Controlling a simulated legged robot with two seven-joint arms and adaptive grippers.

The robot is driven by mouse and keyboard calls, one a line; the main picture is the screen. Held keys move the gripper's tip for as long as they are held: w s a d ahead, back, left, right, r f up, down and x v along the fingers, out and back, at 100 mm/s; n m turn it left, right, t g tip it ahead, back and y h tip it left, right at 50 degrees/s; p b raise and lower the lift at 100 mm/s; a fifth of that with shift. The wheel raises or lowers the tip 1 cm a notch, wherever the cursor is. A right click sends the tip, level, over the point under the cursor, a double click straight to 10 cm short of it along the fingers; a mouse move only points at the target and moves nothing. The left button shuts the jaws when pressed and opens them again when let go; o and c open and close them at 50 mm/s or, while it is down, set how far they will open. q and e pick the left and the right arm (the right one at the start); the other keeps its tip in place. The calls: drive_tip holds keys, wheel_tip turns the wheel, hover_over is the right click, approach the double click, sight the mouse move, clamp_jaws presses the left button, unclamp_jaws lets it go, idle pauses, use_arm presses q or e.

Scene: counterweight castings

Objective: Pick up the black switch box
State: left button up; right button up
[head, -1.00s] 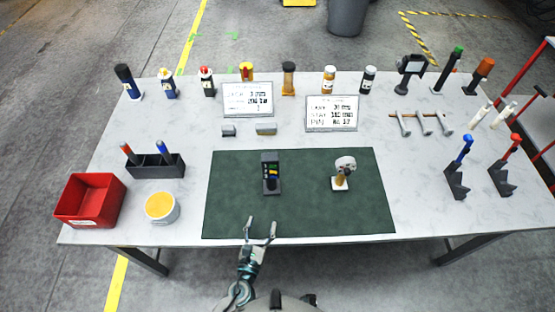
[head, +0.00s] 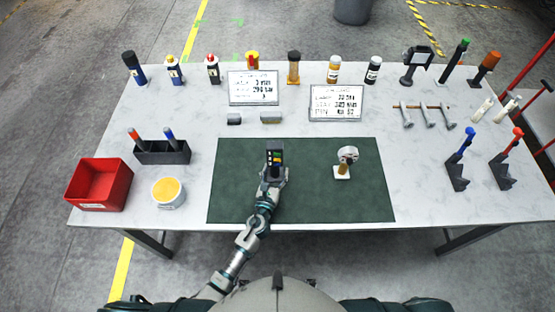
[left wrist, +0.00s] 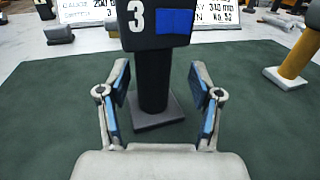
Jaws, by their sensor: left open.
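The black switch box (head: 275,157) stands upright on the dark green mat (head: 315,205), left of the mat's middle. In the left wrist view its upper part (left wrist: 157,22) bears a white 3 and a blue patch, above a narrower black stem and a square dark base (left wrist: 150,118). My left gripper (head: 273,172) is at the box, its near side. In the left wrist view the open fingers (left wrist: 160,90) stand on either side of the stem, with a gap to each side. The head view hides the lower box behind the gripper. My right gripper is not in view.
A post with a pale round head (head: 346,157) stands on the mat to the right. A red bin (head: 100,186), a tub with a yellow top (head: 168,192) and a black pen holder (head: 163,152) are at the left. Two sign boards (head: 253,88) and bottles line the back.

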sight(274, 166)
use_arm(q)
drive_tip(key=shift+w, duration=0.7)
drive_tip(key=shift+w+a+f, duration=0.1)
drive_tip(key=shift+w, duration=0.15)
drive_tip(key=shift+w+a, duration=0.1)
drive_tip(key=shift+a, duration=0.05)
drive_tip(key=shift+c, duration=0.4)
drive_tip(key=c, duration=0.4)
drive_tip(key=shift+d, duration=0.25)
clamp_jaws()
drive_tip(key=shift+d, duration=0.1)
drive_tip(key=shift+a+r+p, duration=0.2)
drive_tip(key=shift+r+p, duration=0.2)
drive_tip(key=shift+r, duration=0.25)
drive_tip(key=r, duration=0.1)
drive_tip(key=r+p, duration=0.2)
drive_tip(key=shift+s, duration=0.25)
drive_tip(key=s+r+b, duration=0.1)
drive_tip(key=s, duration=1.4)
drive_tip(key=shift+s, duration=0.35)
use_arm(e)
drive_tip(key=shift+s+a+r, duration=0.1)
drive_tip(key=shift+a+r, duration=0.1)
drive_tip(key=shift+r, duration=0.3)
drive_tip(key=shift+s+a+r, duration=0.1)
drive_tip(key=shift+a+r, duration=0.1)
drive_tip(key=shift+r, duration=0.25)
use_arm(q)
drive_tip(key=shift+w, duration=0.15)
